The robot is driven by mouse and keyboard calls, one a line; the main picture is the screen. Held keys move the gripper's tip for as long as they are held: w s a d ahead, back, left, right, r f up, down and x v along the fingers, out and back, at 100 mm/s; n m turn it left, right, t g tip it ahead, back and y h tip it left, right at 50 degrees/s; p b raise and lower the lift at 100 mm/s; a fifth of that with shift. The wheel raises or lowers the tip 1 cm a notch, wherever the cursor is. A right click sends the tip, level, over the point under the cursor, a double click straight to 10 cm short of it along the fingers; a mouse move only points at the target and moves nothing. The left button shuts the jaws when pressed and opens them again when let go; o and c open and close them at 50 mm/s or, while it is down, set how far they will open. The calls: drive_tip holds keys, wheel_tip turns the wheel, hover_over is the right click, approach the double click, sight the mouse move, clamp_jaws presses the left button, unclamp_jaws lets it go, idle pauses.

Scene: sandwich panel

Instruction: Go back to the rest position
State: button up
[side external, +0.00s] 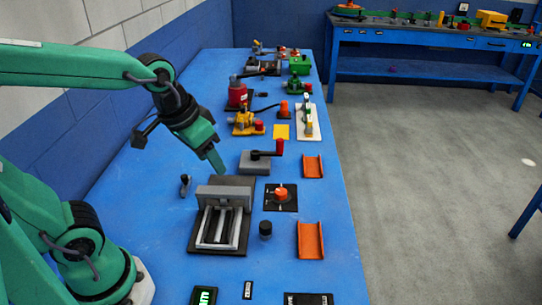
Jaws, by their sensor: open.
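My gripper (217,165) is on the green arm reaching in from the left in the side external view. It points down and to the right, above the blue bench. It is open, and I see nothing held in it. I cannot tell exactly how high the tip is above the bench.
The blue bench (335,270) carries a grey block with a red-handled lever (262,158), a red knob on a dark plate (281,195), a black knob (265,229) and orange channels (310,240). Several colourful fixtures stand farther back.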

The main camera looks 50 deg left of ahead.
drive_tip(key=shift+t, duration=0.8)
drive_tip(key=shift+s+a+r, duration=0.3)
drive_tip(key=shift+s, duration=0.45)
drive_tip(key=shift+s+a+r, duration=0.3)
drive_tip(key=shift+s+r, duration=0.05)
drive_tip(key=shift+s, duration=0.45)
drive_tip(key=shift+s+a+r, duration=0.3)
drive_tip(key=shift+s, duration=0.45)
